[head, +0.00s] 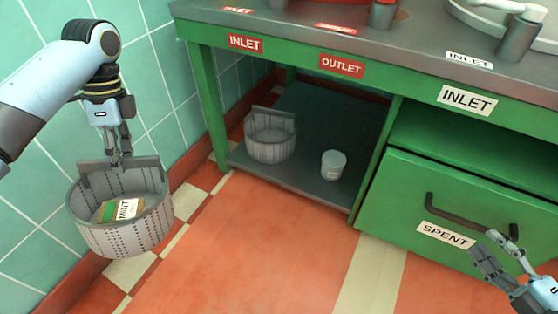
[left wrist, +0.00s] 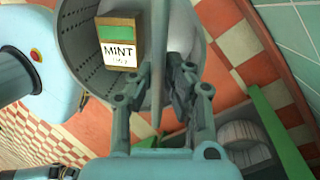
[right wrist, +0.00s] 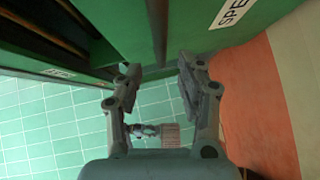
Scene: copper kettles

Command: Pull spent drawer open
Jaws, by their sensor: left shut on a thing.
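The green spent drawer (head: 400,210) is under the counter at the right, with a white SPENT label (head: 446,235) and a dark bar handle (head: 470,211). It looks closed. My right gripper (head: 488,246) is open at the handle's right end. In the right wrist view the dark handle bar (right wrist: 158,35) runs towards the gap between the open fingers (right wrist: 160,72); I cannot tell whether they touch it. My left gripper (head: 120,160) is shut on the upright tab of a grey perforated basket (head: 125,228) and holds it at the left. A MINT box (head: 125,209) lies inside.
A second grey basket (head: 270,137) and a white lidded tub (head: 333,165) stand on the low shelf (head: 300,181) left of the drawer. The green counter has INLET and OUTLET labels (head: 342,66). The orange floor (head: 250,240) before it is clear.

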